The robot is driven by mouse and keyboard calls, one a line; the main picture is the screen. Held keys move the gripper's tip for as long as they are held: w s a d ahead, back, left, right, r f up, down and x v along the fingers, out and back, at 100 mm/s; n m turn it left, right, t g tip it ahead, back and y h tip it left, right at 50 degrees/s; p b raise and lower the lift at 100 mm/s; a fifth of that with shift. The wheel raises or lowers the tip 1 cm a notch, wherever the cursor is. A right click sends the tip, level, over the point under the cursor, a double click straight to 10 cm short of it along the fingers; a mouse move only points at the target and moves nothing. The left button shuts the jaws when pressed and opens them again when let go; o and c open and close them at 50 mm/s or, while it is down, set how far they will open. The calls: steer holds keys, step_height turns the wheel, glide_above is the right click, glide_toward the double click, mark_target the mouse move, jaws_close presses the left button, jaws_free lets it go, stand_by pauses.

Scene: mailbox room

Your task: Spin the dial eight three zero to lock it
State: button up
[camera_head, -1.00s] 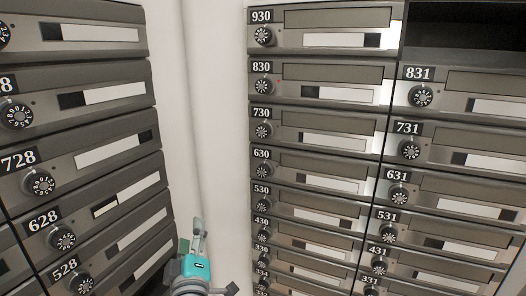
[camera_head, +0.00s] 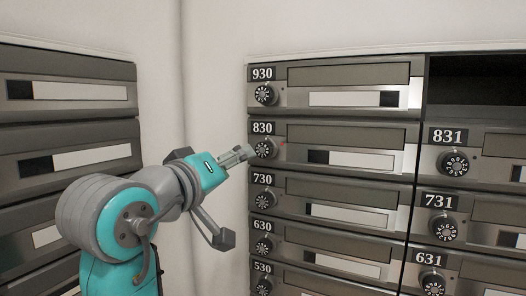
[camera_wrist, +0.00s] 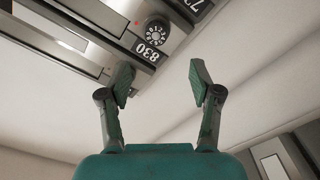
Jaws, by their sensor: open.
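The 830 mailbox door (camera_head: 345,138) is shut in the right-hand bank. Its round black dial with white numbers (camera_head: 266,148) sits at the door's left end, under the 830 label, with a small red light (camera_head: 284,145) to its right. My gripper (camera_head: 240,155) is just left of this dial, seeming close to it. In the wrist view the dial (camera_wrist: 155,31) shows upside down, beyond the fingertips. My gripper (camera_wrist: 161,80) is open there, with nothing between its two fingers. The dial's exact setting is too small to read.
The 930 door (camera_head: 345,75) is above and the 730 door (camera_head: 345,192) below, each with a similar dial. An open dark compartment (camera_head: 480,85) is at upper right. Another mailbox bank (camera_head: 70,85) stands at left, with a pale wall (camera_head: 215,80) between.

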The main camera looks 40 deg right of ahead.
mark_target(263, 151)
steer(key=x, duration=1.1)
steer(key=shift+s+r, duration=0.15)
steer(key=shift+s, duration=0.15)
steer(key=c, duration=1.1)
